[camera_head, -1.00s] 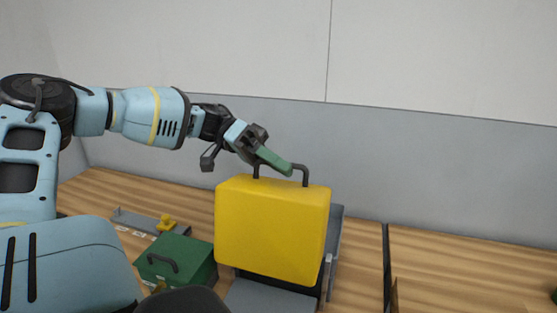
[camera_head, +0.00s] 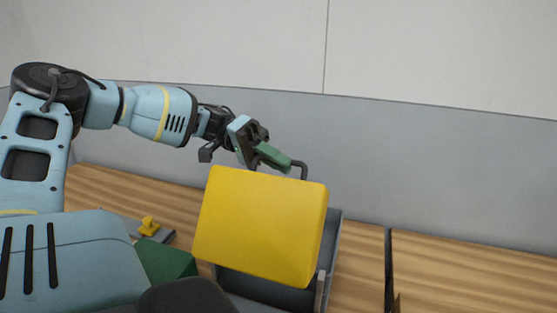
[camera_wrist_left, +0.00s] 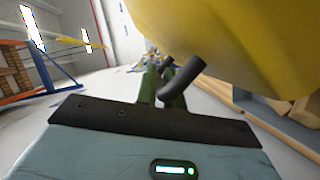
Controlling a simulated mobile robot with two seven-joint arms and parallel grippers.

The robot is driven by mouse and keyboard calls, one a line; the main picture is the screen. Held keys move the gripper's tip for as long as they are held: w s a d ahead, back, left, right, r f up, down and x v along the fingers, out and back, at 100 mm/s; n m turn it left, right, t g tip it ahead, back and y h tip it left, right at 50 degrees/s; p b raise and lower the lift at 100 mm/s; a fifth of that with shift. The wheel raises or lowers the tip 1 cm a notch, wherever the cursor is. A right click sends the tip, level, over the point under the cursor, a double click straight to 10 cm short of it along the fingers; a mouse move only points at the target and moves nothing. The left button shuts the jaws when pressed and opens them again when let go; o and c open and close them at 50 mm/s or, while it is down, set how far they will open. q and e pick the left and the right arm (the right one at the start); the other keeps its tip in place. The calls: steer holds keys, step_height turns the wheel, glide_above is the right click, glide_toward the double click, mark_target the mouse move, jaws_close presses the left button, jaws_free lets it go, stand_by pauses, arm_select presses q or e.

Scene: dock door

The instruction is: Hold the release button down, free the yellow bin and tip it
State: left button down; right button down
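The yellow bin (camera_head: 262,225) is tilted at the grey holder (camera_head: 331,250) on the table, its lower edge swung toward the left. A dark bar handle (camera_head: 304,168) stands on its top. My left gripper (camera_head: 275,157) has its green fingers at this handle. In the left wrist view the green fingers (camera_wrist_left: 165,85) close around a dark handle post (camera_wrist_left: 184,80), with the yellow bin (camera_wrist_left: 235,40) close above. My right gripper is out of view. I cannot make out the release button.
A green box (camera_head: 165,262) stands left of the bin, partly hidden by my own arm. Behind it a yellow knob (camera_head: 148,227) sits on a grey strip. A thin dark upright panel (camera_head: 389,270) stands to the right. The table (camera_head: 460,275) is clear beyond it.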

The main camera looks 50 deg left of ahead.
arm_select(q)
steer(key=shift+w+a+f, duration=0.15)
steer(key=shift+f, duration=0.15)
stand_by(0.4)
steer(key=c, duration=1.8)
jaws_free()
steer(key=shift+o, duration=0.2)
steer(key=shift+w, duration=0.1)
steer(key=b+v, duration=0.1)
steer(key=v, duration=0.7)
